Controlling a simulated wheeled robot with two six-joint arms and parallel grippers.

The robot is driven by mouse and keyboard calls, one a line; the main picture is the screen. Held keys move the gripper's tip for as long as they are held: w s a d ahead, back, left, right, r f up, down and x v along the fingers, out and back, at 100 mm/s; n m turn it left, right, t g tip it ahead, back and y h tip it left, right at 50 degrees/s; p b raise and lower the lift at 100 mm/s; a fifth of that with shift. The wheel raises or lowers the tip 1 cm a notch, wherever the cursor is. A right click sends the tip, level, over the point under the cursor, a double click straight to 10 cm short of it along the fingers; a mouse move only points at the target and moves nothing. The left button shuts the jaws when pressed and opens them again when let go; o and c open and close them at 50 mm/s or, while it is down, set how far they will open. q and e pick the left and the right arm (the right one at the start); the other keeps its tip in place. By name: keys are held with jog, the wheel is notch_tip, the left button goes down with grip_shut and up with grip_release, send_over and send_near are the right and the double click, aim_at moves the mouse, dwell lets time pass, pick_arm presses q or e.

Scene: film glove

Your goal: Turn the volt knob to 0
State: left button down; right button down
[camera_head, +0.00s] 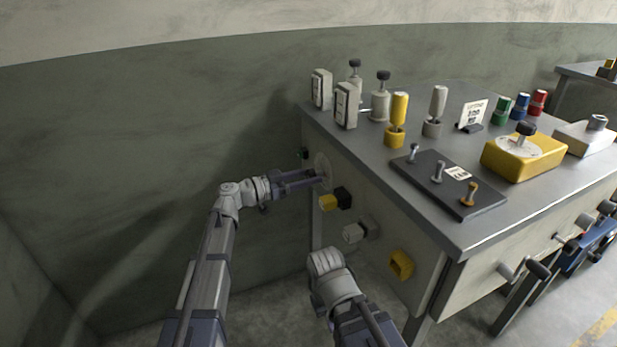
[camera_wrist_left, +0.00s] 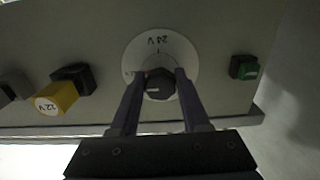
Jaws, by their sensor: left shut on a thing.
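The volt knob (camera_wrist_left: 158,84) is black and sits at the centre of a round white dial (camera_wrist_left: 185,51) on the bench's side panel. In the left wrist view the dial reads "24 V" at the top, with another partly hidden label at its left. A pale mark on the knob lies roughly level. The dial also shows in the head view (camera_head: 322,166), seen nearly edge-on. My left gripper (camera_head: 322,178) is at the dial; its fingers (camera_wrist_left: 160,88) are shut on the knob, one on each side. My right arm is low at centre, its gripper fingers hidden.
Beside the dial are a yellow plug marked "12 V" (camera_wrist_left: 56,97) and a green button (camera_wrist_left: 243,67). A grey plug (camera_head: 354,232) and a yellow socket (camera_head: 401,265) stick out further along the panel. The bench top (camera_head: 440,155) carries several cylinders, boxes and a switch plate.

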pick_arm(q)
jog(key=n, duration=0.4)
jog(key=shift+s, duration=0.1)
jog(key=n, duration=0.9)
jog(key=shift+r, duration=0.1)
jog(key=n, duration=0.4)
jog(key=shift+n, duration=0.6)
jog(key=shift+c, duration=1.9)
grip_release()
